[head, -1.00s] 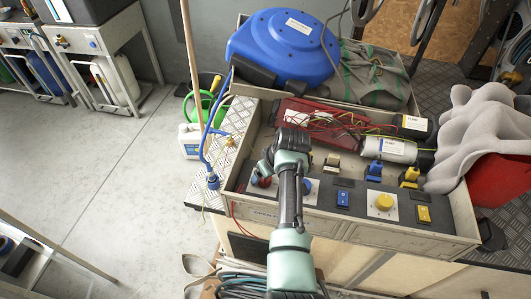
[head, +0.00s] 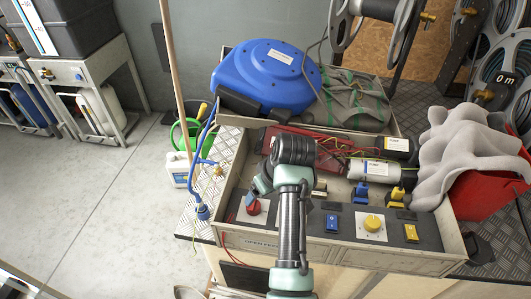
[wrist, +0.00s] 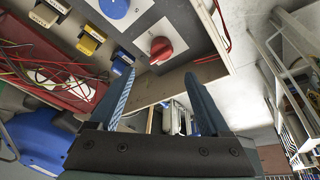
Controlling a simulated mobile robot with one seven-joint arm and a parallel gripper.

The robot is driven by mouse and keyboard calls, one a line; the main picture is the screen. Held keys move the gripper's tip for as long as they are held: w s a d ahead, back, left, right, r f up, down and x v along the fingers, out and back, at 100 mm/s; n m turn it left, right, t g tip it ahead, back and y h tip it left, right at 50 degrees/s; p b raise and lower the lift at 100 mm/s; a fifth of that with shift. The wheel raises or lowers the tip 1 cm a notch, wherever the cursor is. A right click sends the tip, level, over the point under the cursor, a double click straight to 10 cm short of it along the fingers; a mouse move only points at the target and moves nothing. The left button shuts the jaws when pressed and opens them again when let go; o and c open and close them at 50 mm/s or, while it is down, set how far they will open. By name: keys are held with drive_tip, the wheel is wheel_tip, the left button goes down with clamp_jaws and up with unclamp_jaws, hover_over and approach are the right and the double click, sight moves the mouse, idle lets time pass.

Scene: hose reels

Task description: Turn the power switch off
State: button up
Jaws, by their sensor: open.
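Several controls sit on the dark panel at the front of the wooden tray; I cannot tell which is labelled as the power switch. A red rotary knob (head: 253,207) is at the left end, and it shows on a white plate in the wrist view (wrist: 161,49). In the head view my arm partly hides the gripper and panel.
A blue hose reel (head: 264,77) and a grey bag (head: 355,105) lie behind the tray (head: 345,248). Grey cloth (head: 462,155) and a red container (head: 487,188) stand at the right. Loose red wires lie inside the tray. The floor at left is clear.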

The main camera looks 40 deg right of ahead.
drive_tip(key=shift+v, duration=1.2)
